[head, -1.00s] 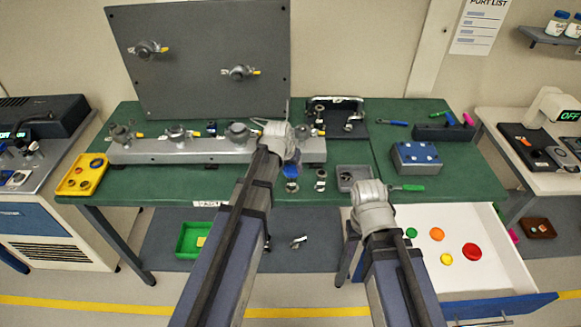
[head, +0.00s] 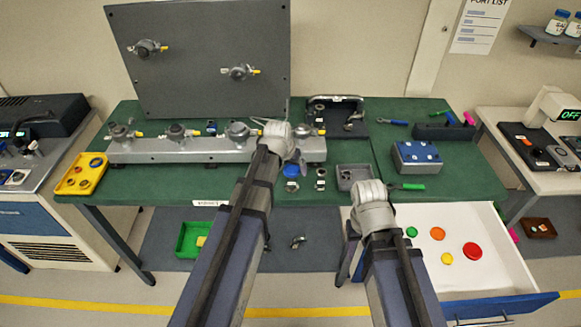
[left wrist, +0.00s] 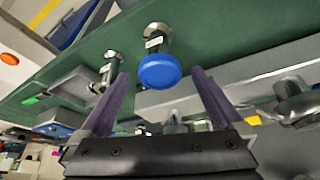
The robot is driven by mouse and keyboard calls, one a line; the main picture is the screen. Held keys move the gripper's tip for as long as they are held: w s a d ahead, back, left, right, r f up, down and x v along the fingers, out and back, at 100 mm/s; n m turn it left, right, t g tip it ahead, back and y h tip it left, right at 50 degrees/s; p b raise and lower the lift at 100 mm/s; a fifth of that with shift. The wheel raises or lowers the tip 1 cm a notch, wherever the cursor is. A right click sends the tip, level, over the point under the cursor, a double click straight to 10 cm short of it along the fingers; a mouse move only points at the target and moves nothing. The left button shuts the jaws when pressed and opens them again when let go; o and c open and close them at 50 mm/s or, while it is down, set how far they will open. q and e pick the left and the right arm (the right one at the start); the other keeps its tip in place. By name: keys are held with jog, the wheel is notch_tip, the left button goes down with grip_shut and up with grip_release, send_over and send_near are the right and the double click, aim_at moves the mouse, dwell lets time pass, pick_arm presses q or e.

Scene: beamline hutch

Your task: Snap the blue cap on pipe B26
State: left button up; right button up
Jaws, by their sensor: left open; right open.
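The blue cap (head: 291,171) sits at the top of a short metal pipe (head: 292,186) standing on the green bench. In the left wrist view, the cap (left wrist: 159,71) lies between and just beyond the fingertips of my open left gripper (left wrist: 160,82). The pipe (left wrist: 157,34) behind it bears a white label, too small to read. In the head view, my left gripper (head: 299,161) is just above and beside the cap, partly hidden by its own wrist. Whether the cap is fully seated cannot be told. My right gripper (head: 372,197) is open at the bench's front edge, its fingers hardly visible.
A second capless pipe (head: 320,180) stands close to the right. A grey bin (head: 342,186), a green-handled tool (head: 408,186) and a blue-topped block (head: 416,153) lie further right. A grey manifold rail (head: 190,151) runs behind. An open white drawer (head: 493,222) juts out at right front.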

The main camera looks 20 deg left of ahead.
pick_arm(q)
jog(key=shift+r, duration=0.15)
jog(key=p+v, duration=0.7)
jog(key=shift+s+r, duration=0.25)
jog(key=shift+a, duration=0.1)
jog(key=s+d+f+m+g+y+b, duration=0.1)
jog(key=s+d+f+g+b, duration=0.1)
jog(key=s+d, duration=0.5)
jog(key=s+d+f+m+g+b, duration=0.1)
jog(key=s+d+f+b, duration=0.3)
jog(key=s, duration=0.9)
notch_tip(320, 180, down, 3)
jog(key=d+g, duration=0.1)
jog(key=d, duration=0.1)
jog(key=shift+d+r+m+g+y+b, duration=0.15)
jog(key=shift+d+m+g+y+b, duration=0.15)
jog(key=shift+d+g+y+b, duration=0.1)
